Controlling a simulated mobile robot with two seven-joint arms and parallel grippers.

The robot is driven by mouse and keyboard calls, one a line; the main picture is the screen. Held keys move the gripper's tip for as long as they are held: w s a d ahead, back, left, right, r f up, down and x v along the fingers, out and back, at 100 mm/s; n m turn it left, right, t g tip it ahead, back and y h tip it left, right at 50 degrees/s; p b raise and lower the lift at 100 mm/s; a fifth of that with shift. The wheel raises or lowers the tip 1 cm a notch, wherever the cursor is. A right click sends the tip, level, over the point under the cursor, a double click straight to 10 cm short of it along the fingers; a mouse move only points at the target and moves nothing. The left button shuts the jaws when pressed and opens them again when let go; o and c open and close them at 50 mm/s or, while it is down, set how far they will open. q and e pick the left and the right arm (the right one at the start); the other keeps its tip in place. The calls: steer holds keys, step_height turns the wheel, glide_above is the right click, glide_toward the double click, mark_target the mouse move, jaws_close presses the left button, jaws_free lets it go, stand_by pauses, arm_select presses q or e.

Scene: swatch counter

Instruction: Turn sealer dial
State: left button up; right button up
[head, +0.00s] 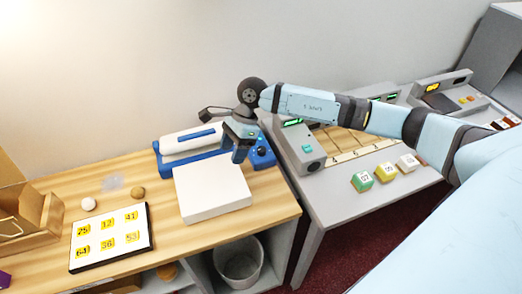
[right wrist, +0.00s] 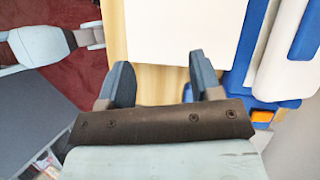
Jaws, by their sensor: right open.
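The sealer (head: 193,141) is a blue and white machine at the back of the wooden counter. Its blue end panel (head: 262,158) shows to the right of my right gripper, with small dark round parts that may include the dial. The sealer (right wrist: 243,55) also fills the right side of the right wrist view, with a small orange part on it. My right gripper (head: 240,154) is open and empty, fingers down, between the sealer's end and a white box. Its two fingers (right wrist: 162,82) stand wide apart. An arm end, likely my left, shows at upper left of the right wrist view.
The white box (head: 212,191) lies close in front of the sealer. A numbered board (head: 110,239), two small balls and a wooden tray (head: 30,212) are at left. A grey table (head: 335,190) with several coloured blocks stands at right. A bin (head: 238,262) sits below.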

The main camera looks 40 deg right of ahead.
mark_target(262, 149)
steer(key=w+d+r+n+t+h, duration=0.1)
steer(key=w+d+r+h, duration=0.15)
steer(key=d, duration=0.35)
steer(key=w+d+r+h, duration=0.1)
steer(key=d+h, duration=0.2)
steer(key=d, duration=0.3)
steer(key=f, duration=0.6)
steer(key=f+p, duration=0.1)
steer(key=f, duration=0.6)
steer(key=shift+w+f, duration=0.2)
steer(key=shift+f, duration=0.05)
steer(key=c, duration=0.9)
